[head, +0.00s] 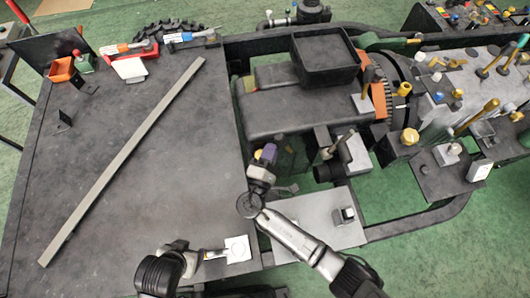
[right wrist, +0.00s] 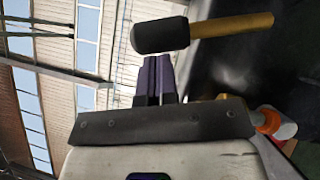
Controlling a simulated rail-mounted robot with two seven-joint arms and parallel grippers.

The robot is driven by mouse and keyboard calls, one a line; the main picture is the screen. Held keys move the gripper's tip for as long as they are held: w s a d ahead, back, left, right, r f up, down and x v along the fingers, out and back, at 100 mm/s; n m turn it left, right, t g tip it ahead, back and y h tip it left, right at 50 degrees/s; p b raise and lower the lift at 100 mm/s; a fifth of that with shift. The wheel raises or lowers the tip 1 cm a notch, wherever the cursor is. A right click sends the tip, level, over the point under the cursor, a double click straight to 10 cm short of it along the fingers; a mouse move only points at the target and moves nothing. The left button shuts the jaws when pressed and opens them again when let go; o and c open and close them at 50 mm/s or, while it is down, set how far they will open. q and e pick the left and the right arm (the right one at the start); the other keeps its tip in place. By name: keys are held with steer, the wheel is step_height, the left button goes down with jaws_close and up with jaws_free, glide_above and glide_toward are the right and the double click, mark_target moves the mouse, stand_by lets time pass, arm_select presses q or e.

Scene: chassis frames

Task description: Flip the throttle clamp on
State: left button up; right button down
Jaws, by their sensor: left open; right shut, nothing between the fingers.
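My right gripper (head: 268,153) is shut and empty in the head view, beside the lower left of the dark machine block. Its purple fingers (right wrist: 154,80) point up, pressed together, in the right wrist view. A lever with a black cylindrical head (right wrist: 160,35) and a yellow shaft (right wrist: 232,26) lies across the view just beyond the fingertips. I cannot tell whether they touch it. Which part is the throttle clamp is not clear. My left gripper (head: 222,253) is open at the table's lower right, close to a white square plate (head: 238,248).
A long grey bar (head: 125,160) lies diagonally on the dark table (head: 185,180). An orange bin (head: 63,69) and a red tray (head: 130,52) with tools stand at the back left. The chassis (head: 408,228) with several levers and knobs fills the right.

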mark_target(285, 146)
arm_select(q)
steer(key=shift+a+r, duration=0.1)
steer(key=shift+a, duration=0.1)
arm_select(e)
steer(key=shift+d+r, duration=0.1)
arm_select(q)
steer(key=shift+r, duration=0.2)
steer(key=shift+d+r+p, duration=0.1)
steer(key=shift+r+p, duration=0.7)
steer(key=shift+p, duration=0.25)
arm_select(e)
steer(key=d+m, duration=0.1)
steer(key=d+r+m+g, duration=0.2)
steer(key=m, duration=0.1)
steer(key=shift+w+d+r, duration=0.15)
steer(key=shift+w+d, duration=0.15)
steer(key=shift+w, duration=0.1)
arm_select(q)
step_height(285, 146, up, 3)
steer(key=p, duration=0.3)
arm_select(e)
steer(key=d+m+g, duration=0.1)
steer(key=d, duration=0.1)
steer(key=w+d+m+g+y, duration=0.1)
steer(key=d+m, duration=0.1)
steer(key=shift+w+d+r+m+g+y, duration=0.1)
steer(key=shift+d+r+m+g+y, duration=0.1)
steer(key=shift+m+g+y, duration=0.15)
